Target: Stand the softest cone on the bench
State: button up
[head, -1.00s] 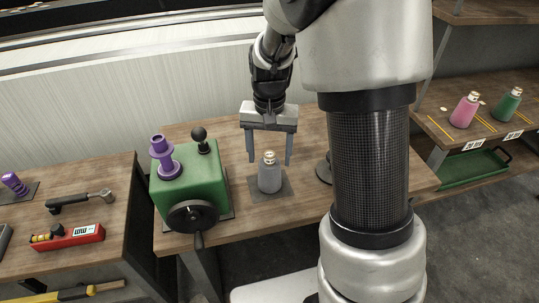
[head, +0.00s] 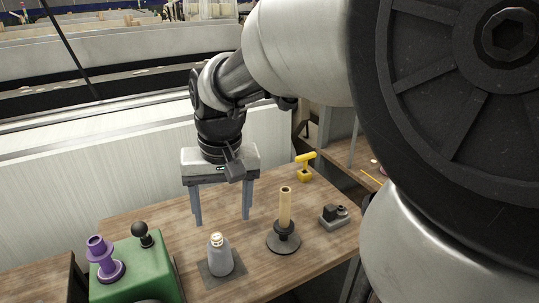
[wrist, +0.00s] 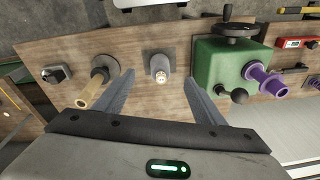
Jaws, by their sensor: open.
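A grey cone (head: 220,262) with a pale top stands upright on a dark square pad (head: 238,268) on the wooden bench (head: 300,262). The cone also shows in the wrist view (wrist: 160,64), centred in the gap between my fingers. My gripper (head: 222,222) is open and empty, its fingers pointing down, behind the cone in the head view. No contact with the cone shows. I cannot tell the cone's softness by sight.
A green box (head: 140,270) with a purple spool (head: 104,265) and black knob stands left of the cone. To the right are a post on a round base (head: 285,225), a small grey device (head: 334,215) and a yellow tool (head: 305,165). My arm hides much of the right side.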

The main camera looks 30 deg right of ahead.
jog(key=s+r+n+t, duration=0.2)
jog(key=s+r+t, duration=0.1)
jog(key=s, duration=0.7)
jog(key=shift+s+a+r+n+t, duration=0.15)
jog(key=shift+r+n+t, duration=0.25)
jog(key=shift+t, duration=0.1)
notch_tip(320, 180, up, 7)
jog(key=p, duration=0.7)
